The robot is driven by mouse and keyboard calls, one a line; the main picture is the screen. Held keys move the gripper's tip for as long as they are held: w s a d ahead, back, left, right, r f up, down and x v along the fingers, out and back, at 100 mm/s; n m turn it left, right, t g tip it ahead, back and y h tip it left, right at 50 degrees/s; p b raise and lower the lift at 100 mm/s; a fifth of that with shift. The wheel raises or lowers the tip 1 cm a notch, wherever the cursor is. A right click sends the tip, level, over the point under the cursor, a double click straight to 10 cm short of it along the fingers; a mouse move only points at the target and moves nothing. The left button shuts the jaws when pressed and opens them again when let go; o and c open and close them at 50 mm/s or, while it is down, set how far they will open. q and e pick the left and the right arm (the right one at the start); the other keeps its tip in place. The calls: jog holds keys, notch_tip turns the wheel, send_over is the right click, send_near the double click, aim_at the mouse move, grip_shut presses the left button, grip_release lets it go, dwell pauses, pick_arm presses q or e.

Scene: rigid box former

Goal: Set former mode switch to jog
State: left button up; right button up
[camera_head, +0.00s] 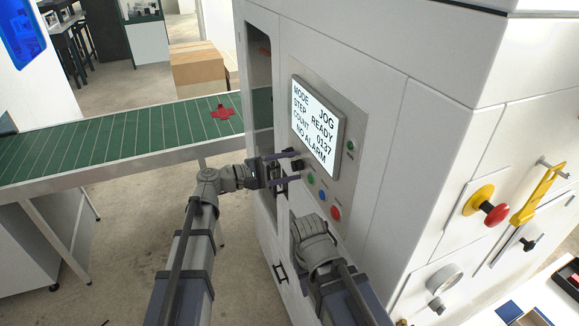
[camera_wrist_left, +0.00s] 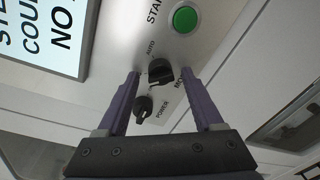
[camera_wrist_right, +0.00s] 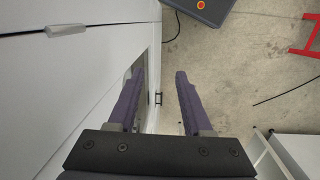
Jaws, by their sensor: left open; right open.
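The former's display (camera_head: 314,124) reads MODE JOG, STEP READY, COUNT 0137, NO ALARM. The black mode switch knob (camera_wrist_left: 160,72) sits on the grey panel in the left wrist view, beside the lettering AUTO and a partly hidden MO label. My left gripper (camera_head: 291,166) is open at the panel, below the display. Its two purple fingers stand either side of the knob, with a visible gap on each side. The knob's exact pointing is hard to read. My right gripper (camera_wrist_right: 160,72) is open and empty, low beside the machine's white side; its wrist mostly hides it in the head view.
A black power knob (camera_wrist_left: 144,107) sits close to the mode switch, also between the left fingers. A green start button (camera_wrist_left: 185,19) is above. A red button (camera_head: 336,213) is lower on the panel. A green conveyor (camera_head: 120,136) with a red piece (camera_head: 222,112) runs left.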

pick_arm(q)
jog(key=v, duration=0.7)
jog(key=shift+a, duration=0.35)
jog(key=shift+s, duration=0.15)
jog(key=s+d+f+m+g+y+b, duration=0.25)
jog(key=s+d+f, duration=0.2)
jog(key=f, duration=0.45)
jog(key=s+d+f+m+g+y+b, duration=0.2)
jog(key=s+d+f+m+g+y, duration=0.15)
jog(key=s+f, duration=0.35)
jog(key=s+a+f+m+y+b, duration=0.2)
jog(key=s+a+f+m+y, duration=0.1)
jog(key=f, duration=0.4)
jog(key=s+a+f+m+g+y+b, duration=0.1)
jog(key=s+a+f+m+y+b, duration=0.2)
jog(key=s+f+m+y, duration=0.2)
notch_tip(320, 180, down, 3)
jog(key=s+y, duration=0.1)
jog(key=y, duration=0.2)
jog(key=shift+s+a+r, duration=0.15)
jog(key=shift+s+a, duration=0.05)
jog(key=shift+s, duration=0.1)
